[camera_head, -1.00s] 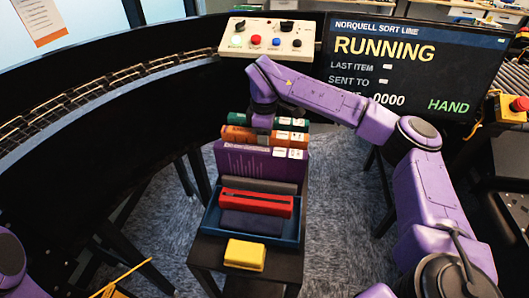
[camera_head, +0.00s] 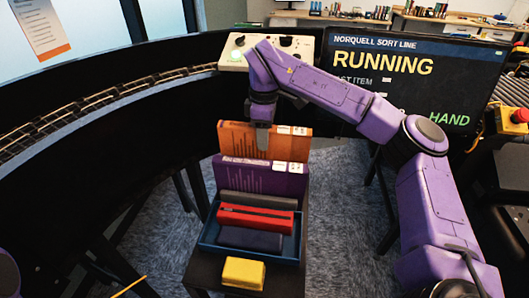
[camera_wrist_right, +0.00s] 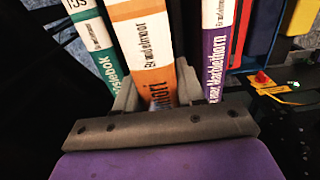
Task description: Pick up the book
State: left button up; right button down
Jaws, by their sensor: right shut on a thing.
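The orange book (camera_head: 240,138) stands upright and raised above the purple book (camera_head: 245,176) in the head view. My right gripper (camera_head: 262,138) reaches down from above and is shut on the orange book. In the right wrist view the fingers (camera_wrist_right: 155,88) sit on either side of the orange book's spine (camera_wrist_right: 143,40). A green book (camera_wrist_right: 95,45) is to its left there and the purple book (camera_wrist_right: 217,50) to its right. In the head view the orange book hides the green one. My left gripper is out of view.
A blue tray (camera_head: 207,240) holds a red item (camera_head: 255,218), a grey item (camera_head: 258,199) and a dark blue item (camera_head: 250,239). A yellow block (camera_head: 243,272) lies in front. A control box (camera_head: 232,55) and a screen (camera_head: 410,80) stand behind.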

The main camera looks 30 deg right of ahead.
aim_at(264, 153)
notch_tip(264, 153, up, 12)
jog(key=shift+b, duration=0.45)
notch_tip(264, 153, down, 18)
jog(key=p, duration=0.3)
jog(key=shift+f, duration=0.1)
jog(key=shift+r+b, duration=0.3)
jog(key=shift+r, duration=0.6)
